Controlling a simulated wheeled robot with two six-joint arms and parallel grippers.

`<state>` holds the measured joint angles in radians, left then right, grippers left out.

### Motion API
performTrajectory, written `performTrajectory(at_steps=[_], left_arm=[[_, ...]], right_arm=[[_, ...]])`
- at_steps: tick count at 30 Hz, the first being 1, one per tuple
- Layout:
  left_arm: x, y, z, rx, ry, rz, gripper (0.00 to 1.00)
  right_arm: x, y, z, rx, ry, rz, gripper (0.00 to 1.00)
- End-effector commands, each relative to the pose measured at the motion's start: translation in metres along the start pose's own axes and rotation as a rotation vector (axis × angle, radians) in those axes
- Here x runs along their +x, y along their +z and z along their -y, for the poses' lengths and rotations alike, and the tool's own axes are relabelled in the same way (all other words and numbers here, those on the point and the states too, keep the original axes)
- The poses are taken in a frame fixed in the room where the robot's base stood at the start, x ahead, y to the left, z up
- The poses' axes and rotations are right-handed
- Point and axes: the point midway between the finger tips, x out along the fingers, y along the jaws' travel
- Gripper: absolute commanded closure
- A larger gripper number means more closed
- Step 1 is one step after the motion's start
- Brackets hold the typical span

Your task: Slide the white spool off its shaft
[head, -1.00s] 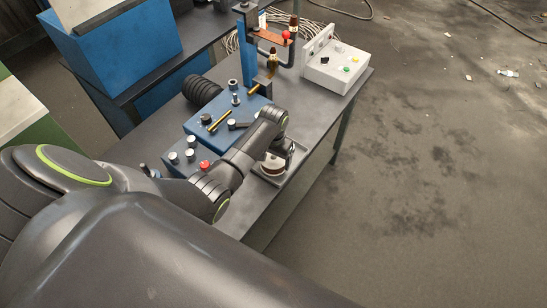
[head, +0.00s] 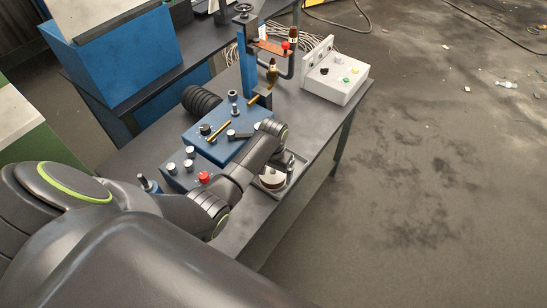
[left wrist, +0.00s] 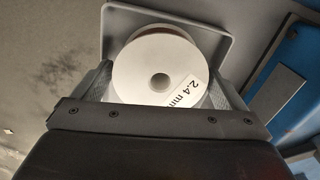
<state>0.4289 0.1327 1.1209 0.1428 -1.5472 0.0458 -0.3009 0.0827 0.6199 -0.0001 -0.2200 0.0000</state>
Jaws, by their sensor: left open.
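The white spool (head: 272,181) sits at the front right edge of the table, above a grey tray (head: 275,190). In the left wrist view the spool (left wrist: 140,75) faces me with its round hub hole and a "2.4 mm" label; brown shows behind its white flange. My left gripper (left wrist: 163,88) is open, with one finger on each side of the spool. I cannot tell whether the fingers touch it. In the head view my left gripper (head: 284,168) is partly hidden by its own wrist, next to the spool. The shaft is hidden behind the spool. My right gripper is not seen.
A blue machine (head: 225,137) with knobs, a brass rod and a red button (head: 204,177) stands just left of my left wrist. A white control box (head: 335,80) with buttons stands at the back right.

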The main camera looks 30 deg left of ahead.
Motion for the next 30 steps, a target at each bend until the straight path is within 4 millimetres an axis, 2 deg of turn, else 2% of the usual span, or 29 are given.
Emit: performTrajectory(at_steps=[8,17,21,22,30], left_arm=[[-0.046,-0.004,0.000,0.002,-0.001,-0.015,0.00],[-0.116,-0.004,0.000,0.002,-0.002,-0.018,0.00],[-0.151,-0.003,0.000,0.002,-0.002,-0.016,0.00],[-0.157,-0.002,0.000,0.001,-0.001,-0.011,0.00],[-0.173,-0.002,0.000,0.001,0.000,-0.010,0.00]], right_arm=[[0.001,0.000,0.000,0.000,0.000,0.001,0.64],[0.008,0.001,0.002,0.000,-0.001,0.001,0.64],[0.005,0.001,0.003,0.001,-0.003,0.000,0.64],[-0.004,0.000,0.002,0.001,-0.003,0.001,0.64],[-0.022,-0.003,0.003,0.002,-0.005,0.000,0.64]])
